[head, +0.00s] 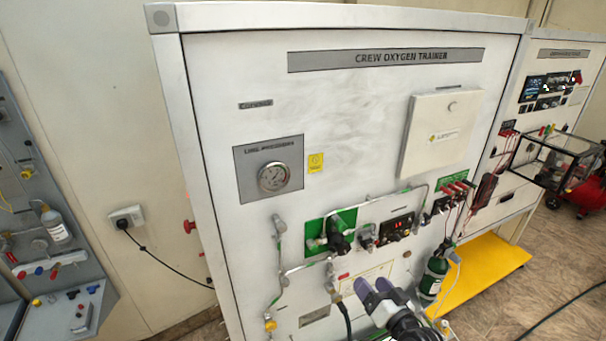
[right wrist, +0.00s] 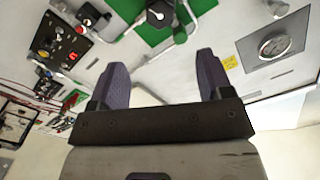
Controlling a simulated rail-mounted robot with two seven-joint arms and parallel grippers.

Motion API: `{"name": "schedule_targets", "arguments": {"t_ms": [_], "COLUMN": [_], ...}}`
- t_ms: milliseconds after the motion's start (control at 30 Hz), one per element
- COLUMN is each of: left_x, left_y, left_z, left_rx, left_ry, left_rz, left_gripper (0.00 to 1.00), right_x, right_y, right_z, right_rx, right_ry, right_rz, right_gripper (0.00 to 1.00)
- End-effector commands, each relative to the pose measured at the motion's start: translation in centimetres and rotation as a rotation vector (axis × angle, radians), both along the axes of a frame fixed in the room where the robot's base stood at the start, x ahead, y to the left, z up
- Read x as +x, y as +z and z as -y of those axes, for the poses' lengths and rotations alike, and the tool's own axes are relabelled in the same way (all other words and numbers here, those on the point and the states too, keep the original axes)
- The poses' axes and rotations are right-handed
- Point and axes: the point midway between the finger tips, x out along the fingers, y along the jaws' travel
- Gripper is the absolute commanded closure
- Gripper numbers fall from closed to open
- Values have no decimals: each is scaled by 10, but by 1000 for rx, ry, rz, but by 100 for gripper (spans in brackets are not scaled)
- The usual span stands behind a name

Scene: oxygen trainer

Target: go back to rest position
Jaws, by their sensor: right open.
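My right gripper (head: 374,290) is at the lower middle of the head view, in front of the lower part of the Crew Oxygen Trainer panel (head: 350,110). Its two purple fingers stand apart with nothing between them. In the right wrist view, the open gripper (right wrist: 160,80) points at the panel, with the green plate and its dark knob (right wrist: 158,14) beyond the fingertips. My left gripper is not in view.
A pressure gauge (head: 272,177), a black knob on a green plate (head: 340,240) and a green cylinder (head: 433,275) are on or by the panel. A yellow platform (head: 490,268) lies right. A grey panel (head: 70,312) stands left.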

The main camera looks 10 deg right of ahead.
Motion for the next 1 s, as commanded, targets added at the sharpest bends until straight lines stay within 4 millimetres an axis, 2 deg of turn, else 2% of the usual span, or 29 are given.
{"name": "schedule_targets", "arguments": {"t_ms": [200,267,467,567,667,800,1000], "left_x": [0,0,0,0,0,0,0], "left_y": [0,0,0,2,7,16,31], "left_z": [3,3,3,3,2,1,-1], "left_rx": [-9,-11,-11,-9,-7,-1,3], "left_ry": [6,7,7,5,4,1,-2], "left_rz": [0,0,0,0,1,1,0], "left_gripper": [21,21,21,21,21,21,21], "right_x": [-9,-16,-48,-70,-106,-164,-243], "right_y": [-30,-33,-20,-14,-17,-28,-46], "right_z": [-11,-13,-17,-16,-15,-15,-23], "right_rx": [-92,-155,-363,-455,-539,-626,-685], "right_ry": [81,99,106,85,60,31,49], "right_rz": [-195,-259,-409,-477,-565,-680,-783], "right_gripper": [27,27,27,27,27,27,27]}}
